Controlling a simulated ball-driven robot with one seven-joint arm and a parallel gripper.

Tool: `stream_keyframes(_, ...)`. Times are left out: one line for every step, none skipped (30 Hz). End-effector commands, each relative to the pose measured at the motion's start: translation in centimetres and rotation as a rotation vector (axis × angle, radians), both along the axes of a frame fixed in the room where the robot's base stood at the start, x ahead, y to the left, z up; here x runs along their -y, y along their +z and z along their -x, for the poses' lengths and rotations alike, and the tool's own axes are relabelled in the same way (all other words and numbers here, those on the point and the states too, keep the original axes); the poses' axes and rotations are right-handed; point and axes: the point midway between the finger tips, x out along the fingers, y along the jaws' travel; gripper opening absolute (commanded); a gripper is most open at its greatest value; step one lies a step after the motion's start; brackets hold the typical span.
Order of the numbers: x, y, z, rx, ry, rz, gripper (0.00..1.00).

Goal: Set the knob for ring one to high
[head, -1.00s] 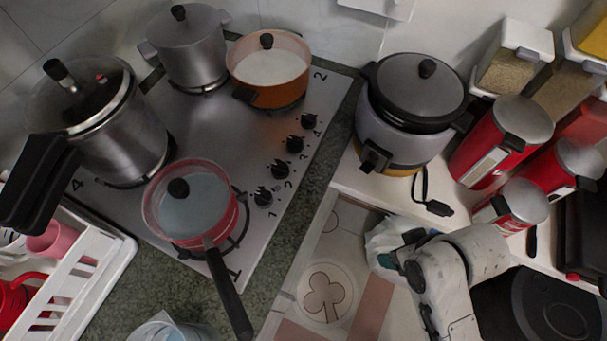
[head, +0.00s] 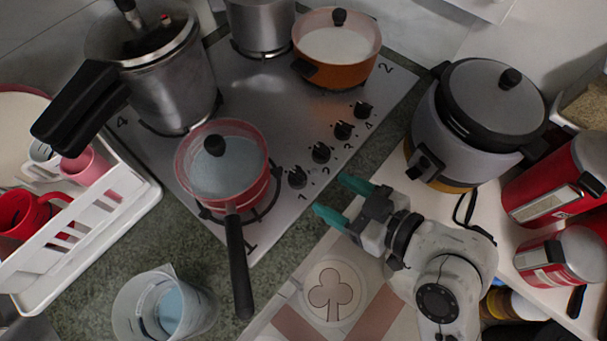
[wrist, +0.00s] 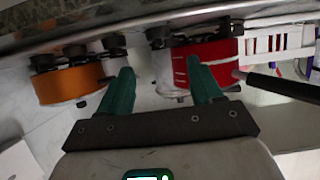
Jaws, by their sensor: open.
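The knob for ring one (head: 297,177) is the black knob nearest the front in the row along the hob's right edge, beside the printed 1. Its setting is too small to read. Ring one, at the hob's front corner, is under the red pan (head: 190,165), which also shows in the wrist view (wrist: 222,62). My gripper (head: 333,197) has teal fingers, open and empty, just right of the knob and apart from it. Both fingers also show in the wrist view (wrist: 159,64), spread, with dark knobs beyond them; I cannot tell which knob is which there.
Other knobs (head: 321,153) follow up the row. The red pan's black handle (head: 238,268) sticks out towards the front. An orange pot (head: 335,70) and a pressure cooker (head: 170,92) stand on the hob. A rice cooker (head: 455,150) is close right of my gripper.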

Motion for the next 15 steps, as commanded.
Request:
stream_keyframes(-0.7,-0.1,-0.5,0.0,0.001,0.0,0.65)
stream_keyframes(-1.1,-0.3,-0.8,-0.001,0.002,0.0,0.65)
stream_keyframes(-1.6,-0.7,-1.3,-0.001,0.002,0.0,0.65)
stream_keyframes(-2.0,-0.8,-1.6,0.0,0.0,0.0,0.65)
stream_keyframes(-2.5,-1.1,-1.9,-0.001,0.001,0.001,0.65)
stream_keyframes(-3.0,-1.4,-2.3,-0.001,0.001,0.002,0.65)
stream_keyframes(-3.4,-1.6,-2.7,-0.001,0.0,0.002,0.65)
stream_keyframes(-3.8,-1.8,-3.0,-0.002,0.001,0.001,0.65)
stream_keyframes(-4.3,-2.0,-3.3,-0.002,0.001,0.001,0.65)
stream_keyframes(-4.6,-2.2,-3.6,-0.001,0.001,0.002,0.65)
stream_keyframes(-4.9,-2.4,-3.8,-0.001,0.0,0.003,0.65)
stream_keyframes(-5.2,-2.7,-4.1,-0.002,0.0,0.002,0.65)
stream_keyframes(-5.5,-2.8,-4.3,-0.002,-0.001,0.003,0.65)
stream_keyframes(-5.7,-2.9,-4.5,-0.002,-0.001,0.001,0.65)
stream_keyframes(-5.9,-3.1,-4.7,-0.002,-0.001,0.002,0.65)
